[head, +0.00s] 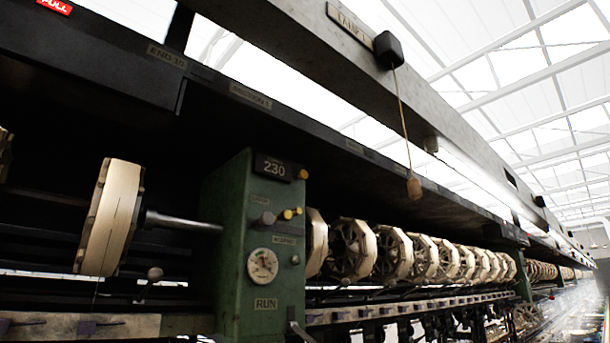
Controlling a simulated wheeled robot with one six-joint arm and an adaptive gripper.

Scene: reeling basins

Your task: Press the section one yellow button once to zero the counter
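A green control box (232,240) stands in the middle of the head view, under a beam label (250,96) that appears to read section 1. Its dark counter (272,167) shows what looks like 230. A small round yellow button (303,174) sits at the counter's right, on the box's upper corner. My gripper is not in this view, and nothing covers the yellow button.
A round gauge (262,265) and a RUN label (265,304) are lower on the box. A wooden reel (110,217) is at the left on a metal shaft (180,222); several reels (390,254) run off right. A cord with a wooden pull (414,187) hangs from the upper beam.

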